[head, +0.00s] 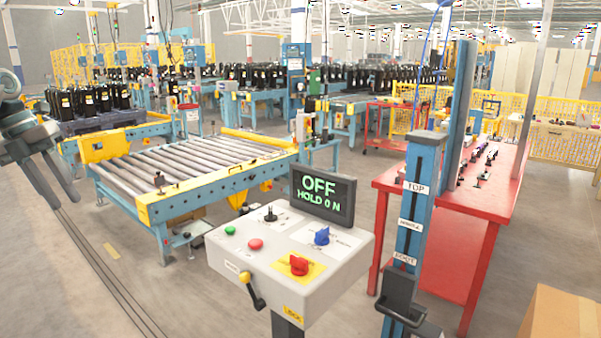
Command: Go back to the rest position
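My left gripper (67,203) hangs at the left edge of the head view, dark grey, its two fingers pointing down and to the right. A gap shows between the fingers and nothing is between them. It is in front of and left of the roller conveyor, apart from everything. My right gripper is not in the head view. A grey control box (290,250) stands in the lower middle, with green, red and blue controls and a red knob on a yellow plate. Its display (322,194) reads "OFF HOLD 0 N".
A blue post (417,215) labelled TOP, MIDDLE and FOOT, with a black block low down, stands right of the box. Behind it is a red workbench (490,195). A cardboard box (560,318) sits lower right. A roller conveyor (185,165) fills the left middle. Floor at lower left is clear.

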